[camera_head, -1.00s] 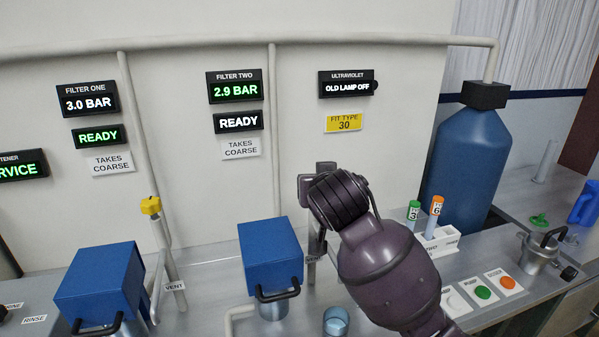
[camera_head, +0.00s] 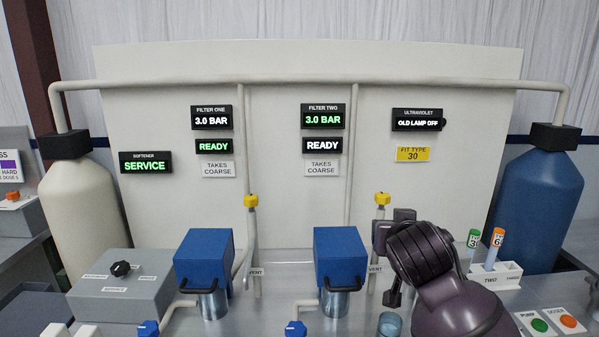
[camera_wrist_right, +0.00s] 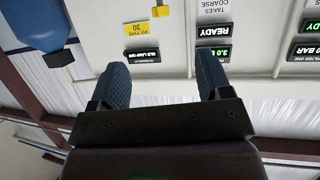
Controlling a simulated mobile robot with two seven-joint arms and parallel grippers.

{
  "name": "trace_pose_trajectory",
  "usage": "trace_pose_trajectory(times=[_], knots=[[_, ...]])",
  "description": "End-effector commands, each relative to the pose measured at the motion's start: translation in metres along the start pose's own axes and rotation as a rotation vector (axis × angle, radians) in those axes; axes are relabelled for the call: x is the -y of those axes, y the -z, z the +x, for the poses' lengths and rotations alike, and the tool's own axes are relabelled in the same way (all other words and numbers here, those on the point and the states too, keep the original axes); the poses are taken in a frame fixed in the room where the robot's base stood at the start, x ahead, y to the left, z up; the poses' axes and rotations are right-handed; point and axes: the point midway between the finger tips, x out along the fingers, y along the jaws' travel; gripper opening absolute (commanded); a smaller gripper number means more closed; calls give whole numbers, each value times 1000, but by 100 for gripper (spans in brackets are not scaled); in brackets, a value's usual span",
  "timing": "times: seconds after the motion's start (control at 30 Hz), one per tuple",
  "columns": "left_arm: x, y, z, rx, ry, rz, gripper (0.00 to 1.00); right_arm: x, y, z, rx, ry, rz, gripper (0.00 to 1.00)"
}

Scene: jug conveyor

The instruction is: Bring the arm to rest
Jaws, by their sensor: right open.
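My right arm comes in from the lower right in the head view. Its gripper (camera_head: 391,270) is near the second vent pipe, in front of the bench and apart from the wall panel as far as I can tell. In the right wrist view the two dark blue fingers stand wide apart with nothing between them, so the gripper (camera_wrist_right: 162,82) is open and empty. That view is upside down, with the wall panel (camera_wrist_right: 176,62) beyond the fingers. My left gripper is not in view.
Two blue-topped filters (camera_head: 203,256) (camera_head: 340,252) and yellow vent valves (camera_head: 251,200) (camera_head: 382,198) stand on the bench. A blue glass (camera_head: 390,324), a rack (camera_head: 497,275) with two tubes and a blue tank (camera_head: 540,200) are near my right arm.

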Motion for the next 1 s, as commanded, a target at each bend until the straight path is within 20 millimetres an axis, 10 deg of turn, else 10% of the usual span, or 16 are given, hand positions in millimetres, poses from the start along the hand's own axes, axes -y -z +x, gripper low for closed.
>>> trace_pose_trajectory(times=[0.3,0.47,0.67,1.0], knots=[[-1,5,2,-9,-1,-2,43,29,37,0,-257,171,-172,72],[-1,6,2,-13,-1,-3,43,33,24,6,-342,234,-228,72],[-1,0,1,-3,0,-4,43,21,-38,20,-389,286,-264,72],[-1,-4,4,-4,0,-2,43,-29,-196,20,-311,278,-237,72]])
